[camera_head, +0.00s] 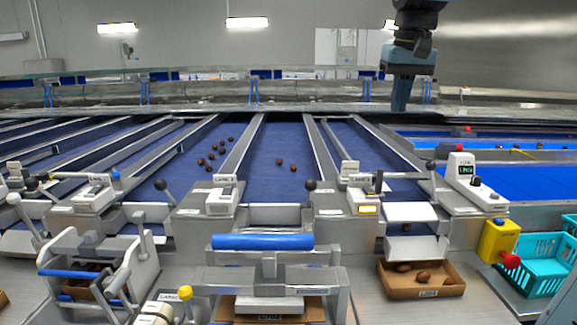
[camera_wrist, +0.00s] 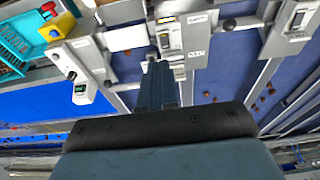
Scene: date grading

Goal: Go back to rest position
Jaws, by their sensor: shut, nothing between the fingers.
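My gripper (camera_head: 400,97) hangs at the upper right of the head view, raised above the far end of the right-hand blue lane. Its fingers point down and look closed together, with nothing held. In the wrist view my gripper (camera_wrist: 158,72) shows as two slim fingers side by side, reaching toward the lane fronts. It is apart from the machine and touches nothing that I can see.
Blue lanes (camera_head: 290,135) carry several brown dates (camera_head: 280,161). A cardboard box (camera_head: 421,287) with dates sits below the right chute. A turquoise crate (camera_head: 541,265) and a yellow box with a red button (camera_head: 497,240) stand at the right. The air around my gripper is free.

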